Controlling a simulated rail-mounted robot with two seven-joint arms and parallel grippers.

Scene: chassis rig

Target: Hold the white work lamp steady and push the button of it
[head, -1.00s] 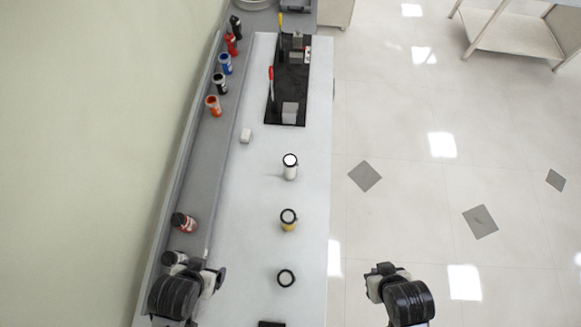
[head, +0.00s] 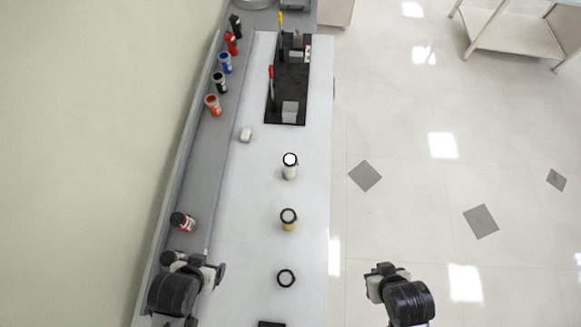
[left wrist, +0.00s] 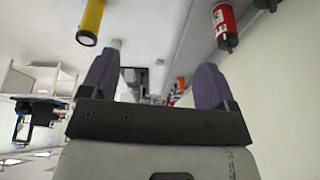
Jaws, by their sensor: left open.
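A white work lamp (head: 290,168) with a dark ring around its bright top stands upright on the bench. A yellow lamp (head: 288,222) stands nearer to me; it also shows in the left wrist view (left wrist: 90,22). A third, dark-ringed round top (head: 286,278) is nearest; its body colour is hard to tell from above. My left gripper (left wrist: 156,75) is open, with nothing between its fingers. In the head view my left arm is at the bottom left, apart from the lamps; its fingertips are not clear. My right arm is over the floor side, its fingers not distinguishable.
A small white block (head: 246,135) and a black mat (head: 289,90) with tools are on the bench. The bench around the lamps is clear.

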